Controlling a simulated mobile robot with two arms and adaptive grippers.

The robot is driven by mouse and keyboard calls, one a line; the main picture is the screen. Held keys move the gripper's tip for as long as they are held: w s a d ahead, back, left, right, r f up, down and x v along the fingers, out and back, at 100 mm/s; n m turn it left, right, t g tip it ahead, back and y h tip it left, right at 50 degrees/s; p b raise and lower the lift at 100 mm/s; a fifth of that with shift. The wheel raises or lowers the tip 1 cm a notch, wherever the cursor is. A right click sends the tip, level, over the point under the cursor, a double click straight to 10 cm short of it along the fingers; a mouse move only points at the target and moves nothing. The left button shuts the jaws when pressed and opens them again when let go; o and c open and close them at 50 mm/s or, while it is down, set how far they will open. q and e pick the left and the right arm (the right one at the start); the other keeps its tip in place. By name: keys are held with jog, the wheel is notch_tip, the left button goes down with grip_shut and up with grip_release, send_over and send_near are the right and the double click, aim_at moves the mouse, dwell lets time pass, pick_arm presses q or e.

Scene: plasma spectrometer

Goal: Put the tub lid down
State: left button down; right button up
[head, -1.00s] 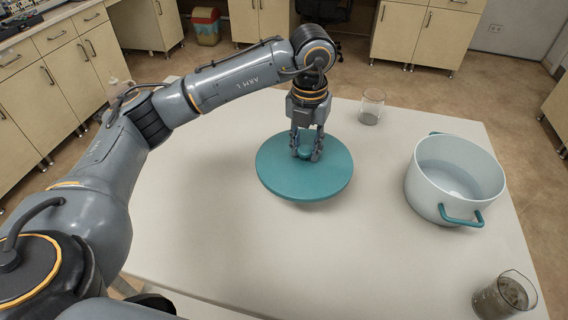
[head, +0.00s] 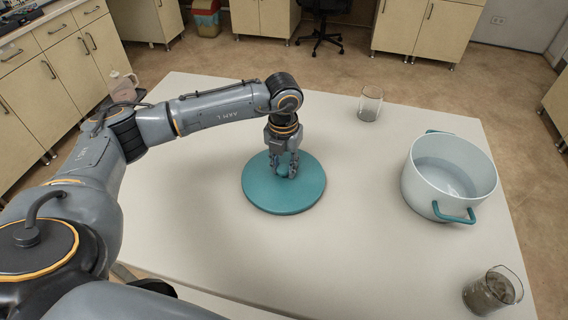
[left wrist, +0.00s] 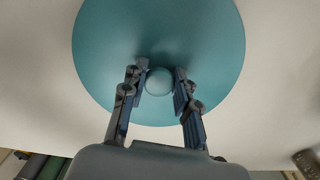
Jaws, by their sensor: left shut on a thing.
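The round teal tub lid (head: 264,195) is flat and level over the middle of the white table, its underside at or very close to the tabletop. Any small gap under it is hard to tell. My left gripper (head: 284,173) points down from above and is shut on the lid's round knob. In the left wrist view the two fingers (left wrist: 159,85) stand on either side of the knob (left wrist: 158,81), over the lid (left wrist: 158,30). The white tub (head: 420,185) with teal handles stands open at the table's right. My right gripper is not in view.
A clear glass beaker (head: 370,104) stands at the back of the table (head: 190,220). Another beaker (head: 490,291) with greyish contents stands at the front right corner. The table around the lid is bare. Cabinets line the room behind.

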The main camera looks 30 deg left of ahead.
aim_at(283, 167)
pick_arm(q)
jog(key=shift+f+b, duration=0.4)
jog(key=c, duration=1)
grip_release()
jog(key=shift+r+p, duration=0.6)
jog(key=r+b, duration=0.1)
jog(key=r, duration=0.5)
jog(key=r+b, duration=0.2)
jog(key=r, duration=0.3)
jog(key=shift+s+r, duration=0.2)
jog(key=shift+r, duration=0.15)
